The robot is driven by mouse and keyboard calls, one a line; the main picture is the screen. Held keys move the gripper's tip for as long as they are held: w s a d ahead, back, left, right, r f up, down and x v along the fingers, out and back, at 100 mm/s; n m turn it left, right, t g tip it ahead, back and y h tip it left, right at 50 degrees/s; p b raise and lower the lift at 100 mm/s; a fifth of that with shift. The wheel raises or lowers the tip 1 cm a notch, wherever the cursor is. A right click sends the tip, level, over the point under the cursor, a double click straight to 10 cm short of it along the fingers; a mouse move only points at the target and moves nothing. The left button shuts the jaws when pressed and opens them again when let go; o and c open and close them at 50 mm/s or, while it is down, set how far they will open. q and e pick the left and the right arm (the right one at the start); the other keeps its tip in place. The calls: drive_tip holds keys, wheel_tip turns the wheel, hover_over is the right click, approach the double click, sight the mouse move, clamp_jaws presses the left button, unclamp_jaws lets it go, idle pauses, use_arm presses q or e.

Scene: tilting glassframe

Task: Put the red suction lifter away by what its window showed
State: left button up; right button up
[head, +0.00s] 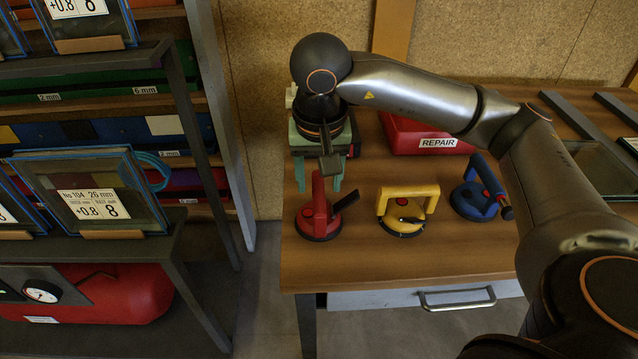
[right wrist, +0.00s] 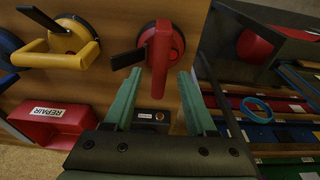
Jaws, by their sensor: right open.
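The red suction lifter (head: 319,214) stands on the wooden bench near its left front edge, with its black lever sticking out to one side. It also shows in the right wrist view (right wrist: 160,52), just beyond the fingertips. I cannot read any window on it. My right gripper (head: 320,187) has two green fingers, spread open and empty, just behind and above the red lifter's handle. The fingers (right wrist: 158,74) do not close on anything in the wrist view. A red box marked REPAIR (head: 400,137) sits at the back of the bench. My left gripper is not in view.
A yellow lifter (head: 408,211) and a blue lifter (head: 481,193) stand to the right on the bench (head: 350,268). A small dark box with a button (right wrist: 150,121) lies behind the red lifter. A glass rack (head: 170,260) stands left, across a gap.

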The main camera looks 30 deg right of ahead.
wheel_tip(320, 180, up, 10)
drive_tip(key=s+a+p, duration=0.1)
drive_tip(key=p, duration=0.1)
drive_tip(key=shift+s+f, duration=0.25)
